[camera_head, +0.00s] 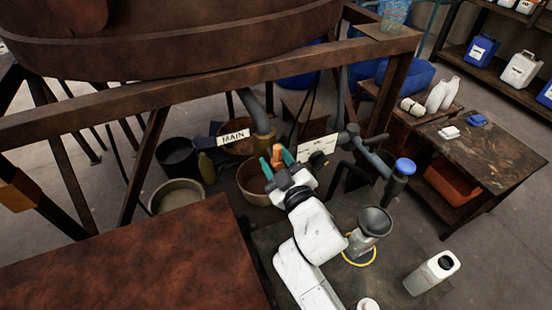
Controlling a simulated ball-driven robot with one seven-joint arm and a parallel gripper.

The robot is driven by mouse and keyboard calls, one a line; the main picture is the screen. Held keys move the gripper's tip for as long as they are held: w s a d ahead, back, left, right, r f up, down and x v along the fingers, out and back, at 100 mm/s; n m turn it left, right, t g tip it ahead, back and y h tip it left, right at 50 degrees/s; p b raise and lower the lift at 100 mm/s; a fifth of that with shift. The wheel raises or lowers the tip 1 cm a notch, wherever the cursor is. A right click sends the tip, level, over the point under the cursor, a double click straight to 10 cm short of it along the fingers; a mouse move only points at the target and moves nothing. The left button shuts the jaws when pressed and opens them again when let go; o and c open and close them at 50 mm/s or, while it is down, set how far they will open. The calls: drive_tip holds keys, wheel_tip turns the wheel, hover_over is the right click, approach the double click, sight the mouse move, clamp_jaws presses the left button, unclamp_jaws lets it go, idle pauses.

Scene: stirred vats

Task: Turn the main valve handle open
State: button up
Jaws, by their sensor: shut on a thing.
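My gripper (278,163) shows in the head view near the middle, at the end of my white arm. Its two teal fingers are closed on an upright orange-brown handle (277,151), whose top sticks up between them. A white sign reading MAIN (233,137) hangs just left of the handle, beside a grey pipe with a brassy lower end (262,135). The lower part of the handle and its joint to the pipework are hidden behind my gripper, so its turn angle cannot be told.
A large rusty vat (170,45) on a brown frame (160,95) overhangs the handle. A second white sign (317,148) and dark pipes stand close right. Tubs and buckets (178,195) sit below left. A grey funnel (375,221) and white canister (432,272) stand right of my arm.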

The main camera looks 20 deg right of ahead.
drive_tip(key=shift+o, duration=0.2)
drive_tip(key=shift+n, duration=0.3)
drive_tip(key=o, duration=0.9)
drive_tip(key=shift+o, duration=0.2)
drive_tip(key=s, duration=1)
drive_tip(key=shift+s, duration=0.4)
